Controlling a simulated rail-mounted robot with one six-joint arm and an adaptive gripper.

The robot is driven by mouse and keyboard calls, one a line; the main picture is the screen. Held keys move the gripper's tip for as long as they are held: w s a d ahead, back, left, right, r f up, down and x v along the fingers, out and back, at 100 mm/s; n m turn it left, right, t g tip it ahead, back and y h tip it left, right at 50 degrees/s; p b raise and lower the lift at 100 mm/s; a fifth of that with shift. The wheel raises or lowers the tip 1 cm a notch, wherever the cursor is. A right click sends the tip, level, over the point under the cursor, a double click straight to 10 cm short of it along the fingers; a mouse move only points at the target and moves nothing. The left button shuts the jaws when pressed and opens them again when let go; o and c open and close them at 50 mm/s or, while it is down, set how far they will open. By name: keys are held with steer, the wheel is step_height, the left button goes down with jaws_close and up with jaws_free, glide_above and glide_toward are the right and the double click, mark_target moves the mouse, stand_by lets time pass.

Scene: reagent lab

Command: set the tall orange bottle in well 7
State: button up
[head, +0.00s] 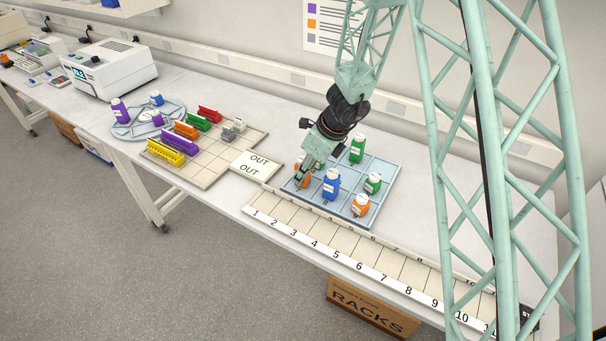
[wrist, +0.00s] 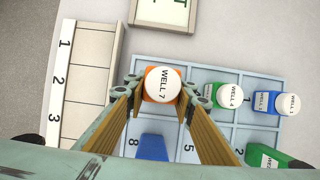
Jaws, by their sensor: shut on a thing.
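My gripper (wrist: 160,90) is shut on an orange bottle (wrist: 152,71) with a white cap reading WELL 7. In the head view the held orange bottle (head: 302,181) is partly hidden by my gripper (head: 303,178). It is at the left corner of the blue well tray (head: 386,200), beside the well marked 8. I cannot tell whether its base touches the tray floor. In the wrist view a green bottle (wrist: 222,95) capped WELL 4 stands beside it. A second, shorter orange bottle (head: 361,205) stands at the tray's front right.
A tall blue bottle (head: 331,186) stands close to my gripper. Green bottles (head: 357,149) (head: 373,184) stand farther right in the tray. A numbered strip (head: 365,262) runs along the front edge. The OUT plate (head: 257,164) lies left of the tray.

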steer(key=shift+f, duration=0.2)
steer(key=o, duration=0.8)
steer(key=shift+o, duration=0.2)
steer(key=shift+r, duration=0.1)
steer(key=shift+r, duration=0.1)
steer(key=shift+s+d+r, duration=0.1)
steer(key=shift+d+r, duration=0.05)
steer(key=shift+r, duration=0.4)
steer(key=p+v, duration=0.3)
steer(key=v, duration=0.8)
